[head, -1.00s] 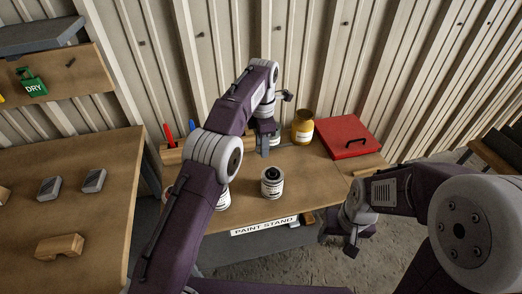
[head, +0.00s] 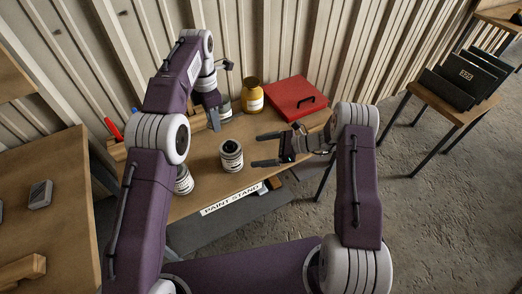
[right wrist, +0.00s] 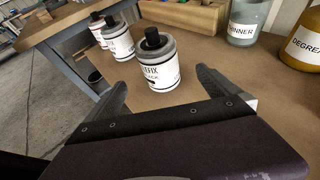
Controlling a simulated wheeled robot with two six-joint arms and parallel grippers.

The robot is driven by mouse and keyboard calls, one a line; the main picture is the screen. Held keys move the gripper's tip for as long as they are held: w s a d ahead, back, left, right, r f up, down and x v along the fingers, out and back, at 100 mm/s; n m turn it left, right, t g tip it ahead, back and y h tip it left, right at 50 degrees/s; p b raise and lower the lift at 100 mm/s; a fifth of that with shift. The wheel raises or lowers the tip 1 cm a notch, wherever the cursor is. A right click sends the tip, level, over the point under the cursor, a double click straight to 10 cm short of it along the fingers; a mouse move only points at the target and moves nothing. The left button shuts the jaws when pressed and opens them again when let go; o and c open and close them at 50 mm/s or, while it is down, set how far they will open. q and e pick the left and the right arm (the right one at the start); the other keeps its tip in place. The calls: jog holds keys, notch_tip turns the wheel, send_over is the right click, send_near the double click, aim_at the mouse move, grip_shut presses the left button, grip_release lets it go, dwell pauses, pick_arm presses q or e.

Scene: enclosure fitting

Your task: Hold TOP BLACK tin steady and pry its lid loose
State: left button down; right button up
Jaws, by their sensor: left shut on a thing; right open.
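A white-labelled tin with a black top (head: 231,155) stands upright on the paint stand. It also shows in the right wrist view (right wrist: 162,72), its label ending in "FIX"; I cannot read TOP BLACK on it. A similar tin (head: 183,181) stands to its left, partly behind my left arm. My right gripper (head: 264,150) is open and empty, its fingers pointing at the nearer tin from the right, apart from it. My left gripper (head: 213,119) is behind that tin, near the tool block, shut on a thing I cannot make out.
A thinner jar (head: 225,108), a yellow degreaser jar (head: 253,98) and a red case (head: 296,98) stand along the back. A wooden block (head: 118,151) with a red-handled tool is at the left. The board between tin and case is mostly clear.

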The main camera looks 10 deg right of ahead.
aim_at(232, 155)
jog(key=x, duration=1.2)
jog(key=shift+f, duration=0.1)
jog(key=c, duration=2.1)
pick_arm(q)
jog(key=s+d+f+n, duration=1)
jog(key=s+d+n, duration=0.2)
jog(key=n, duration=0.8)
jog(key=shift+s+d, duration=0.15)
jog(key=shift+s, duration=1)
